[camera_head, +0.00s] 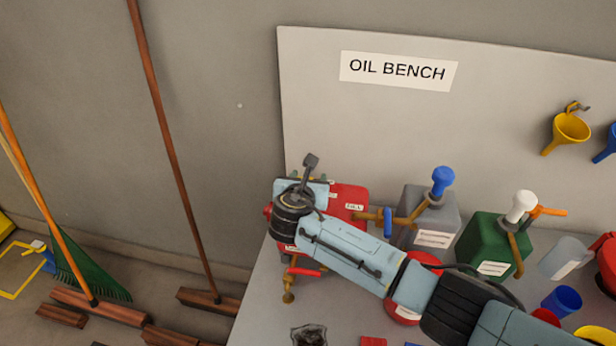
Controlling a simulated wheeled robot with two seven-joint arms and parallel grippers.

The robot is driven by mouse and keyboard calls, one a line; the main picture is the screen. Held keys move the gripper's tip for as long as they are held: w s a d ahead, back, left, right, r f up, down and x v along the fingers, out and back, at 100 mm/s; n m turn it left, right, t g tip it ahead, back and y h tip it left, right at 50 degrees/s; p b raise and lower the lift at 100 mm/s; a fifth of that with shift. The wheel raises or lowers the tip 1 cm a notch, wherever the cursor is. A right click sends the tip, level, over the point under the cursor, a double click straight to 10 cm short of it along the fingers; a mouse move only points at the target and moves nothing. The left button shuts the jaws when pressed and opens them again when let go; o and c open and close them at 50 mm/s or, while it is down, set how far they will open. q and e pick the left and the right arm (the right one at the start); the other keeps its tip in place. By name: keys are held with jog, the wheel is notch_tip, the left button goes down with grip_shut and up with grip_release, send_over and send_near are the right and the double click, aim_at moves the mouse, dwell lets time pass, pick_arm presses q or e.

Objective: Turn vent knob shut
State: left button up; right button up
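A red can (348,199) stands on the left end of the bench, mostly hidden behind my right arm. It has a white label, a small red knob (267,211) at its left side and a brass tap (289,289) low at the front. I cannot tell which part is the vent knob. My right arm comes in from the lower right, and its wrist lies over the can. My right gripper (300,178) is at the can's top left; its fingers are largely hidden, so its opening and any hold are unclear. My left gripper is not in view.
To the right on the bench (261,320) stand a grey can (418,208) with a blue pump top, a green can (484,245) with a white top, and a blue cup (562,301). Yellow funnel (571,128) hangs on the backboard. Brooms lean at left.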

dwell(0.6)
jog(key=o, duration=1)
jog(key=v, duration=1.3)
jog(key=shift+s+a+r+p, duration=0.1)
jog(key=shift+a+p, duration=0.15)
jog(key=shift+p, duration=0.15)
